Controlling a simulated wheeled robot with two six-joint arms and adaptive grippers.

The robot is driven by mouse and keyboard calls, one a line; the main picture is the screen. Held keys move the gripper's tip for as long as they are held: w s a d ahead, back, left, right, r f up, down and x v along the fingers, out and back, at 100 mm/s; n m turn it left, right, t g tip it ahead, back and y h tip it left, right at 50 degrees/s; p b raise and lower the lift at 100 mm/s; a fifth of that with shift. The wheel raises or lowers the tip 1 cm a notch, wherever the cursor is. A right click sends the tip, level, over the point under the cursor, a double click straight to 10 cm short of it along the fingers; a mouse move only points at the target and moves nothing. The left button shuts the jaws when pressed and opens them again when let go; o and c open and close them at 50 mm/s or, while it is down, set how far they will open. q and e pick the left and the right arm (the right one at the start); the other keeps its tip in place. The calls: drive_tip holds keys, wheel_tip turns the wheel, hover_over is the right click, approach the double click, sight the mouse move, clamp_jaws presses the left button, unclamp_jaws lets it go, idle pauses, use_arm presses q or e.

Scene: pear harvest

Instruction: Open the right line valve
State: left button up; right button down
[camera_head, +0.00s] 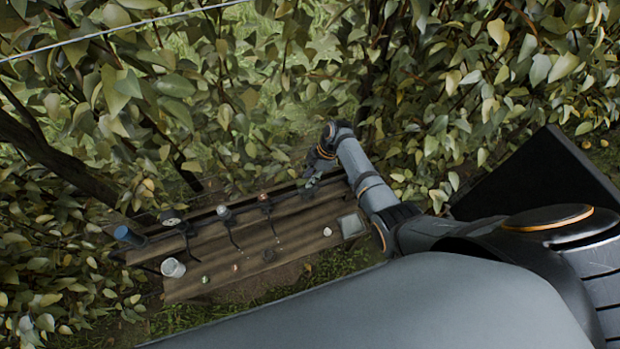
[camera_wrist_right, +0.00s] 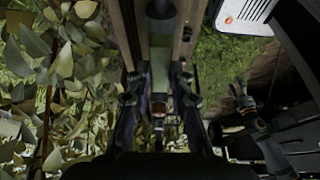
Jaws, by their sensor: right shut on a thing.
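My right gripper (camera_head: 312,180) reaches down to the back right end of a wooden bench (camera_head: 190,287), dark against the leaves. In the right wrist view its two dark fingers (camera_wrist_right: 158,125) stand on both sides of a small fitting with an orange-brown part (camera_wrist_right: 158,104), which I take as the right line valve. The gripper is shut on it. The handle's angle is too dark to tell. Other fittings with round tops (camera_head: 225,213) stand left along the bench's back edge. A dark forked shape (camera_wrist_right: 246,108) at right may be my left gripper; its state is unclear.
On the bench are a blue cup (camera_head: 125,234), a white cup (camera_head: 173,268), a grey square plate (camera_head: 351,225) and several small round items. Dense leafy branches (camera_head: 180,90) surround the bench. A thin wire (camera_head: 100,34) crosses the upper left. Grass shows below the bench.

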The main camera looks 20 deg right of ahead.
drive_tip(key=shift+s+a+f, duration=0.1)
idle(0.4)
drive_tip(key=c, duration=1.2)
unclamp_jaws()
drive_tip(key=shift+d+r, duration=0.2)
drive_tip(key=shift+r, duration=0.15)
drive_tip(key=v, duration=1.1)
drive_tip(key=shift+w+r, duration=0.2)
